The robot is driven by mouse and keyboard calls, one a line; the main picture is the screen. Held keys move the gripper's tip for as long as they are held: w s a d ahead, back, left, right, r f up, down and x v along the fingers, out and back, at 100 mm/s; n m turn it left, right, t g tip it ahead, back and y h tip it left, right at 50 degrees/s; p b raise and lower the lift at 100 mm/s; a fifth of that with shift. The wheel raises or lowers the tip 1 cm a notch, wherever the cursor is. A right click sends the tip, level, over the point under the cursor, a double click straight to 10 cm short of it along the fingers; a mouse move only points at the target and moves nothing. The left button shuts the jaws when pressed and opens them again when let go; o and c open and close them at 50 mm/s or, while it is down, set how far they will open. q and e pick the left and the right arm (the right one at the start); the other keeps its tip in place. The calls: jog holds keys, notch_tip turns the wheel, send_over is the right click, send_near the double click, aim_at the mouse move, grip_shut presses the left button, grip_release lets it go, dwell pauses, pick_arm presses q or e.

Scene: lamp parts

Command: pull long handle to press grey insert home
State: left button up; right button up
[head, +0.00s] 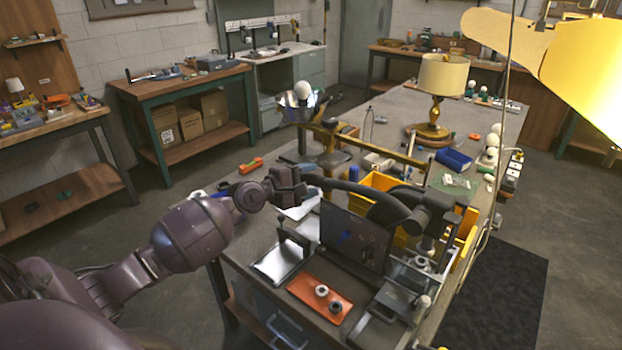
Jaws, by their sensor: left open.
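The long handle (345,187) is a dark curved lever. It runs left from the dark press (432,212) on the near part of the workbench. My left gripper (300,186) is at the handle's free left end, with its jaws open. I cannot tell whether the handle's end lies between the fingers or just beside them. A small light grey round part (422,263) sits low at the press; I cannot tell whether it is the grey insert or how deep it sits. My right gripper is not in view.
An orange tray (305,289) with two small rings lies in front of a dark upright panel (352,240). Yellow bins (384,181) stand behind the panel. A table lamp (440,80) stands farther back on the bench. A large yellow shade (575,65) hangs at upper right.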

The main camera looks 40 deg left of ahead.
pick_arm(q)
jog(key=shift+w+d, duration=0.15)
jog(key=shift+w, duration=0.25)
jog(key=shift+f, duration=0.1)
grip_shut()
